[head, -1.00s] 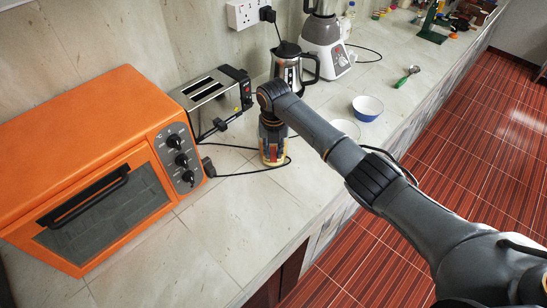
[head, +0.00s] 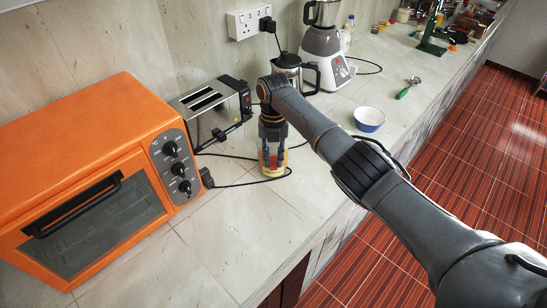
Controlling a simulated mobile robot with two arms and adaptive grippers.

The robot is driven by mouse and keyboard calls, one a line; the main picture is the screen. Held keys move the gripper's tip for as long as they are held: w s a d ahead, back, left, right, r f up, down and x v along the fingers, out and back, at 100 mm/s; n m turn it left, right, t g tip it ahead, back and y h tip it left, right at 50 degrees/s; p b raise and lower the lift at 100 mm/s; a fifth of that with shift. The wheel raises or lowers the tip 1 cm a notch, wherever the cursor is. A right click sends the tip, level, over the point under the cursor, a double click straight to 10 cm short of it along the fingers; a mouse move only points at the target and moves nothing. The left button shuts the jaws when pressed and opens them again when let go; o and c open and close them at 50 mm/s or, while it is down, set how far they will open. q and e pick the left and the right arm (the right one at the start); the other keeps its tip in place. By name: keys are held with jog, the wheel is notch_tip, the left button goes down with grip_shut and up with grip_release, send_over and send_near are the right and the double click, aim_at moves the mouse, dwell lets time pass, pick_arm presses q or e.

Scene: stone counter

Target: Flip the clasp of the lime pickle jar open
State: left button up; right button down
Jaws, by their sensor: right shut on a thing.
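The pickle jar (head: 273,166) stands upright on the stone counter, right of the toaster, with reddish-orange contents showing through its clear lower part. My right gripper (head: 272,144) points down over the jar from above, its fingers around the jar's upper part, shut on it. The wrist and fingers hide the jar's lid and clasp, so I cannot tell how the clasp stands. My left gripper is not in view.
An orange toaster oven (head: 95,180) fills the left. A toaster (head: 212,112), metal kettle (head: 290,68) and blender (head: 325,45) stand behind. A blue-rimmed bowl (head: 368,118) and a green-handled scoop (head: 408,88) lie right. Black cable runs around the jar. The front counter is clear.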

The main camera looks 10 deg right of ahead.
aim_at(273, 159)
jog(key=c, duration=1.2)
grip_release()
jog(key=shift+r, duration=0.15)
notch_tip(273, 159, up, 12)
jog(key=w, duration=0.1)
jog(key=shift+f, duration=0.25)
jog(key=shift+w+d+f, duration=0.1)
